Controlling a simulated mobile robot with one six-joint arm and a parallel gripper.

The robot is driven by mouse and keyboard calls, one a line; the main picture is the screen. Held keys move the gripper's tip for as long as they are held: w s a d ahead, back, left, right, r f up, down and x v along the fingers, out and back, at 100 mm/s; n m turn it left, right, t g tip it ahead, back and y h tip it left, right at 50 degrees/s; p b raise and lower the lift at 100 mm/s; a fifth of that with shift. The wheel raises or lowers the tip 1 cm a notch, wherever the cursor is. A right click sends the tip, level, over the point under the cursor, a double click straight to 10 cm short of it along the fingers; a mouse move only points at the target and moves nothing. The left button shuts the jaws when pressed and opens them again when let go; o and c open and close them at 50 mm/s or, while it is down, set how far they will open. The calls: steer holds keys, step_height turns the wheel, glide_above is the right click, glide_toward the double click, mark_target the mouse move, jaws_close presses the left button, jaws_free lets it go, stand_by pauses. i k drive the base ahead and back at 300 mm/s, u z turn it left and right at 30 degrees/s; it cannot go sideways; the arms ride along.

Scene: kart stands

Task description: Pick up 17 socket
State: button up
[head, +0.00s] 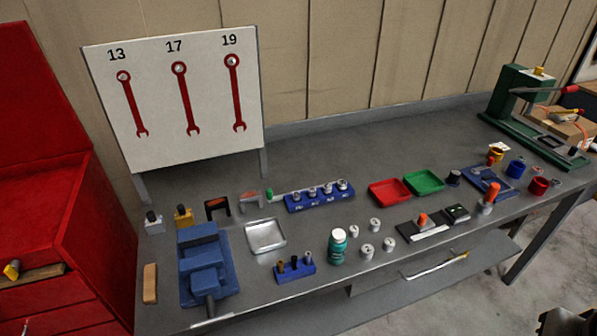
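A blue socket rack (320,202) stands on the grey workbench, right of the board's right leg. Several silver sockets (328,189) stand upright in a row on it. Small labels run along its front, too small to read, so I cannot tell which socket is the 17.
A metal tray (266,236), a blue vise (204,262) and a small blue holder (295,270) are left and front of the rack. A teal bottle (337,248) stands in front. Red (388,193) and green (423,182) trays lie to the right. The wrench board (160,120) stands behind.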

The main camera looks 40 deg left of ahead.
mark_target(297, 197)
steer(key=u, duration=2.05)
steer(key=i, duration=0.95)
steer(key=z, duration=0.1)
